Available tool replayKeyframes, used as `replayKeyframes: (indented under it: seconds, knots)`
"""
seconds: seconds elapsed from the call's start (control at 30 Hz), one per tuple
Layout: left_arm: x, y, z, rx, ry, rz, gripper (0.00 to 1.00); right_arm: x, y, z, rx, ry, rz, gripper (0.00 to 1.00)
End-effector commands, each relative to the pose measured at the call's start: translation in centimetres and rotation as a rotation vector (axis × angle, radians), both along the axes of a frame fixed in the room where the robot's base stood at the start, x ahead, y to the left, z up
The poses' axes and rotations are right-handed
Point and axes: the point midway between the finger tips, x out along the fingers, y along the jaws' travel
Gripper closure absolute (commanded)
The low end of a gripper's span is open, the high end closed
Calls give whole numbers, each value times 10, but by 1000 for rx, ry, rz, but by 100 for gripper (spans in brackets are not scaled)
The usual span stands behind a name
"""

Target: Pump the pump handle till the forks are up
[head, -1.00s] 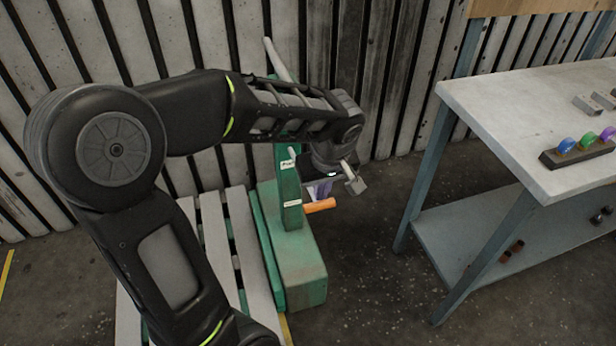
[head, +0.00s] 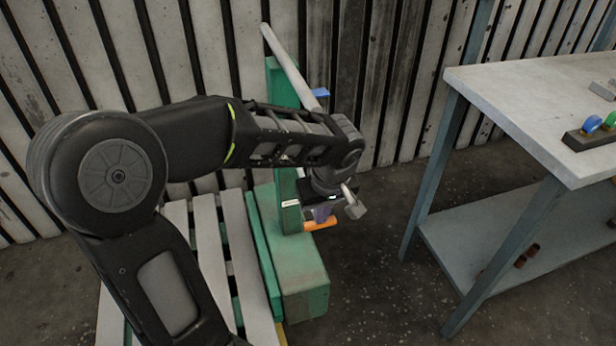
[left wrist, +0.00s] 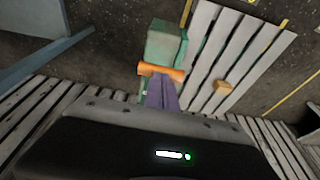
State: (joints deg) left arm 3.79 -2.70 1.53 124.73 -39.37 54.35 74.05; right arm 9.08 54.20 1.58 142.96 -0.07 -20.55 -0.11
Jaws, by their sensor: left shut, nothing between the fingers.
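The green jack (head: 304,278) stands beside the slatted pallet (head: 240,235), its green post (head: 284,88) rising behind my arm. An orange bar (head: 320,223), which looks like the pump handle's grip, sticks out to the right low on the post. It also shows in the left wrist view (left wrist: 162,70). My left gripper (head: 322,213) has purple fingers, shut and empty, close above the orange bar. In the left wrist view the fingers (left wrist: 162,80) meet the bar's edge; I cannot tell whether they touch. The forks are hidden. My right gripper is out of view.
A long grey bar (head: 290,62) slants across the post's top, with a blue piece (head: 320,93) near it. A workbench (head: 530,120) with a lower shelf stands at the right. A slatted wall is close behind. A small tan block (left wrist: 222,87) lies on the pallet.

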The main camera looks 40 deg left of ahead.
Motion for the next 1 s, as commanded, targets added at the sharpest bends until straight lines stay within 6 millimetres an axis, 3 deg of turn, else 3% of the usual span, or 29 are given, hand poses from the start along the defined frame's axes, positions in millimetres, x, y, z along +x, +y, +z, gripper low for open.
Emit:
replayKeyframes:
  seconds: [0.03,0.2,0.33,0.43,0.77,1.0]
  knots:
    - [1,1,19,1,-2,1,100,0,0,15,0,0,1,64]
    - [1,1,74,1,-5,1,100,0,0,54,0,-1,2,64]
    - [0,0,108,0,-1,0,100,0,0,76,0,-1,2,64]
    - [0,0,118,0,0,1,100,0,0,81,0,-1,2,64]
    - [0,0,117,1,-1,0,100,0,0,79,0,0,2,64]
    - [0,0,152,1,-2,0,100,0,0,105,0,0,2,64]
